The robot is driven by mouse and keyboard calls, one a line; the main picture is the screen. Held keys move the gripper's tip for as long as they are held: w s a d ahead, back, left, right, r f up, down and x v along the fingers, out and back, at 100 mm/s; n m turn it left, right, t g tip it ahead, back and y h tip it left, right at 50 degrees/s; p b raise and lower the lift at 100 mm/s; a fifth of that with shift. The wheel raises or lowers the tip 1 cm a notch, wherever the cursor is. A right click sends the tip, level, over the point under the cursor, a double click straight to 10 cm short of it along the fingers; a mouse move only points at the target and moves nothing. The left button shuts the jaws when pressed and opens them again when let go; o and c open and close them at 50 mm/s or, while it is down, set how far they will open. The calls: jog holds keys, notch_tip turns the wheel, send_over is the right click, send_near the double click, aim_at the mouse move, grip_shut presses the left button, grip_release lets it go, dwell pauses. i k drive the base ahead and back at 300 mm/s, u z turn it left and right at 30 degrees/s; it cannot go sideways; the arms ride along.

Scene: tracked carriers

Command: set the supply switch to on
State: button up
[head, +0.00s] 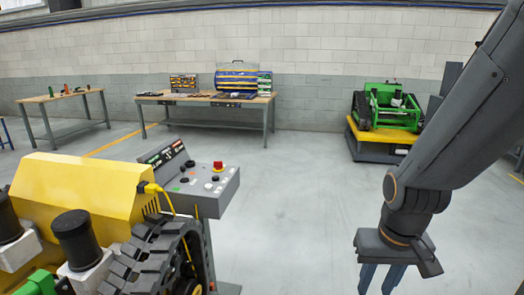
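A grey control panel (228,184) stands left of centre, behind a tracked carrier. Its sloped top carries a red knob on a yellow base (218,166), a black knob (190,163), and several small buttons. Labels are too small to read, so I cannot tell which control is the supply switch or how it is set. My gripper (380,281) hangs at the lower right, pointing down, well apart from the panel. Its two blue fingers show a gap with nothing visible between them; their tips are near the bottom edge of the picture.
A yellow tracked carrier (85,190) with a black track (150,262) fills the lower left; a yellow cable runs from it. A workbench with tools (205,100) and a smaller table (60,97) stand behind. A green machine (392,108) sits back right. Floor between is clear.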

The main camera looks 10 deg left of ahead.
aim_at(218, 165)
jog(key=z, duration=0.15)
jog(key=i, duration=1.2)
jog(key=u, duration=0.5)
jog(key=i, duration=0.85)
jog(key=u, duration=1.4)
jog(key=i, duration=0.45)
jog(key=u, duration=0.4)
